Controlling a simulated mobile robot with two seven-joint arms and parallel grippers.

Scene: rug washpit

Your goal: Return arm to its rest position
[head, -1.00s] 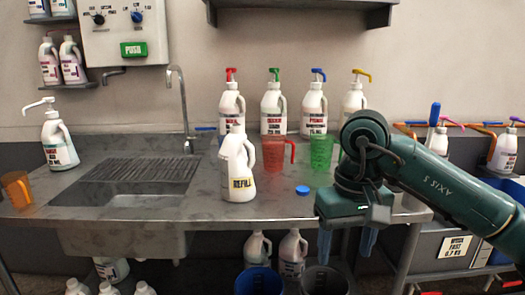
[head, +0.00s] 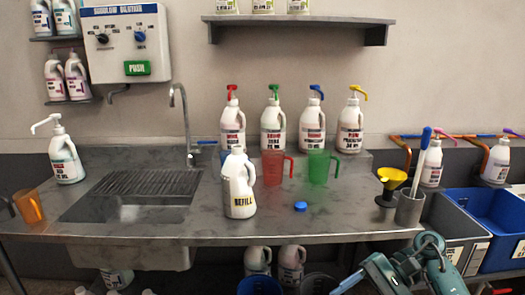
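My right arm (head: 436,262) is dark teal and shows low at the bottom right, in front of the counter's front edge. Its gripper (head: 352,281) is at the bottom edge, partly cut off, and apart from everything on the counter. I see nothing held in it, but how far its fingers are spread is unclear. My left gripper is not in view.
On the steel counter (head: 290,225) stand a white REFILL jug (head: 239,190), red (head: 272,168) and green (head: 317,168) jugs, a blue cap (head: 300,206), several pump bottles, a yellow funnel (head: 391,176) and a metal cup (head: 409,208).

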